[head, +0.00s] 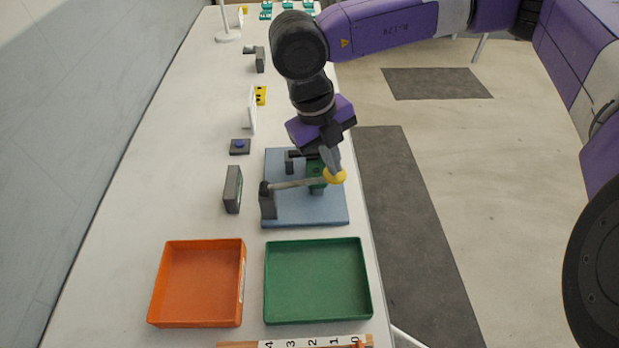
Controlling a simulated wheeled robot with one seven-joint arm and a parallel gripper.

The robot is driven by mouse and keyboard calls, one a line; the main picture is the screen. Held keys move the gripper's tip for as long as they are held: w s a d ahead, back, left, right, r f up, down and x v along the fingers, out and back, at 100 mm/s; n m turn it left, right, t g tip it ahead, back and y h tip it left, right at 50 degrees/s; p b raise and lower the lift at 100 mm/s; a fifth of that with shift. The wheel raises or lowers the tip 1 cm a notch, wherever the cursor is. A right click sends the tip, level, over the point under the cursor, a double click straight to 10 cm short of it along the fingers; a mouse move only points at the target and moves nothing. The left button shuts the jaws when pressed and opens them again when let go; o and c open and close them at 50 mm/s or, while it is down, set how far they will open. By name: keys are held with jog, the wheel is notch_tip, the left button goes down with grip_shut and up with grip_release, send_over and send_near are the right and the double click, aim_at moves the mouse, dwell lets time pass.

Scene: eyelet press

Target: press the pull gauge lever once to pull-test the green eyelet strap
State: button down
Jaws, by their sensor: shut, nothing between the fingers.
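The pull gauge stands on a blue-grey base plate (299,215) on the white table. Its lever (297,184) runs from a dark post (267,201) on the left to a yellow knob (335,175) on the right. The green eyelet strap (316,171) shows as a small green part on the gauge, partly hidden behind the lever and my gripper. My gripper (332,164) is shut and empty, pointing down with its fingertips at the yellow knob. I cannot tell whether they touch it or sit just above it.
An orange tray (157,301) and a green tray (317,319), both empty, lie in front of the gauge. A grey block (233,190) and a blue button on a dark box (240,147) stand to its left. A numbered ruler strip (290,344) lies at the front edge.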

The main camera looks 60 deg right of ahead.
jog(key=shift+s+f+b, duration=0.1)
jog(key=shift+f+b, duration=0.55)
jog(key=shift+d, duration=0.1)
jog(key=shift+b+x, duration=1)
jog(key=shift+b, duration=0.15)
